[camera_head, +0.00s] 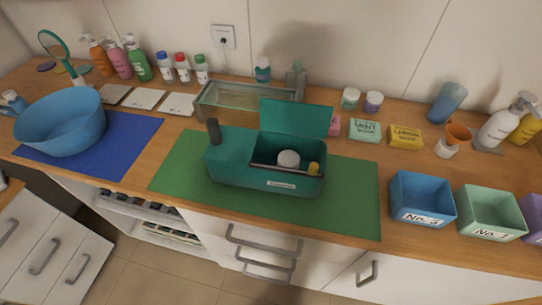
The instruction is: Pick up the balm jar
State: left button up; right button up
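No jar can be read as a balm jar by its label at this size. A small round white-topped jar (288,158) sits inside the teal case (240,170), in its right part. The case stands on a green mat (350,205) with its lid (297,116) raised at the back. A small yellow item (314,169) is to the right of the white jar, and a thin dark bar runs along the front of the opening. A green-labelled jar (350,99) and a purple-labelled jar (373,102) stand at the back. Neither gripper is in view.
A glass-like tray (215,116) is behind the case. Soap boxes (365,130) (405,137) lie to the back right. Blue (421,197) and green bins (490,214) stand at the right front. A blue basin (60,122) is at left. The green mat's right end is clear.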

aim_at(287, 158)
jog(key=k+z, duration=0.25)
jog(key=z, duration=0.2)
jog(key=k+l+z, duration=0.2)
jog(key=z, duration=0.3)
